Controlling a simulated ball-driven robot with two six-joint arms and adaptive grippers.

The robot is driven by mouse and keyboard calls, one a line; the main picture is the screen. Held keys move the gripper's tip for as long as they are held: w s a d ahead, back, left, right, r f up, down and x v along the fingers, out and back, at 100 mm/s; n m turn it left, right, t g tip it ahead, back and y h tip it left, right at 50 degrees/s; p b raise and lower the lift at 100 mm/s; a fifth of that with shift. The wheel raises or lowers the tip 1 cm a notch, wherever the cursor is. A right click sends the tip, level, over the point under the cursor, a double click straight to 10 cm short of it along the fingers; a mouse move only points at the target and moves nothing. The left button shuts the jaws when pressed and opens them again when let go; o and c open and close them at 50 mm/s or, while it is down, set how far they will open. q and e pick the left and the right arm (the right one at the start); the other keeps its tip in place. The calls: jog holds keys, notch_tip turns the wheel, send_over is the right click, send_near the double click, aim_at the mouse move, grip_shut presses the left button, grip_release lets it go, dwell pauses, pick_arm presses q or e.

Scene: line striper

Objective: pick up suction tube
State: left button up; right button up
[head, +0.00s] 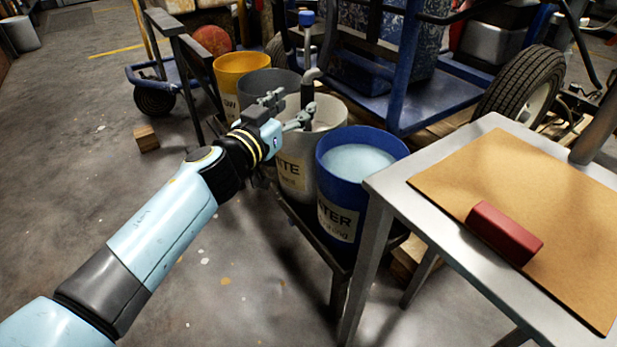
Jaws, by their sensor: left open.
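The suction tube (307,92) is a dark grey upright pipe with a blue cap on top and a bent side outlet. It stands in the white bucket (295,170), and its lower end is hidden inside. My left gripper (292,107) reaches in from the left over the near rim of the white bucket. Its jaws are open, pointing at the tube just left of it. I cannot tell whether a finger touches the tube. My right gripper is not in view.
A blue water bucket (338,205) stands right of the white one; grey (262,82) and yellow (226,90) buckets stand behind. At right, a metal table (395,185) bears a brown board (560,190) and red block (503,232). A wheeled cart (390,100) stands behind. Floor at left is mostly clear.

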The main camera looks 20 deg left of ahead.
aim_at(304, 97)
pick_arm(q)
jog(key=w, duration=0.1)
jog(key=w+d, duration=0.1)
jog(key=w, duration=0.1)
jog(key=w+b, duration=0.1)
jog(key=w, duration=0.1)
jog(key=shift+d+r, duration=0.2)
jog(key=shift+d, duration=0.05)
jog(key=shift+c, duration=0.3)
grip_shut()
jog(key=shift+r, duration=0.1)
